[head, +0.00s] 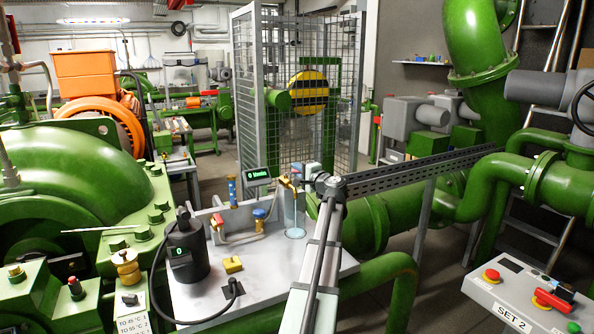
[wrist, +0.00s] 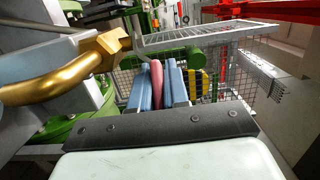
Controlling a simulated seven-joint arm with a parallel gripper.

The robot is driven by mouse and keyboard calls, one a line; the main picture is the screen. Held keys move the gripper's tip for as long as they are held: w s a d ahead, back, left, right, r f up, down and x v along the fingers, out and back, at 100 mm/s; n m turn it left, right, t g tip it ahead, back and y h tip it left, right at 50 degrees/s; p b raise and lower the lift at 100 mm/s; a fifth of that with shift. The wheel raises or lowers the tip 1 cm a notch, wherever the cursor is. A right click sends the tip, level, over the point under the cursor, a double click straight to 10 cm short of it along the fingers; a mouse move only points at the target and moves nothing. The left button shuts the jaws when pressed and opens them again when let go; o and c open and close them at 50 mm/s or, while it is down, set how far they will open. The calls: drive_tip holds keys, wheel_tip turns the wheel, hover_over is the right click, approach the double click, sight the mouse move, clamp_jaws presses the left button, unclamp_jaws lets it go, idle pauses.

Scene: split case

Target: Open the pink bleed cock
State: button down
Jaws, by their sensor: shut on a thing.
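The pink bleed cock lever (wrist: 157,82) shows in the wrist view as a pink bar between the two blue fingers of my gripper (wrist: 160,76). The fingers are shut on it. A bent brass pipe (wrist: 45,80) lies at the left of that view. In the head view my gripper (head: 300,178) is at the top of the bench, beside a small brass fitting (head: 286,183). The fingertips and the pink part are too small or hidden to make out there. A clear cylinder (head: 294,218) stands below the fitting.
A mesh cage (head: 345,95) stands behind. Green pipes (head: 385,225) run at the right, near a control box (head: 520,305).

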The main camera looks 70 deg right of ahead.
drive_tip(key=shift+a+m+g+h, duration=0.3)
drive_tip(key=shift+m+g+h, duration=0.3)
drive_tip(key=shift+h, duration=0.1)
drive_tip(key=shift+s+m+g+h, duration=0.1)
drive_tip(key=shift+m+g+h, duration=0.2)
drive_tip(key=shift+h, duration=0.1)
drive_tip(key=c, duration=1.2)
unclamp_jaws()
drive_tip(key=v, duration=1.3)
drive_tip(key=shift+s+a, duration=0.25)
drive_tip(key=shift+s, duration=0.1)
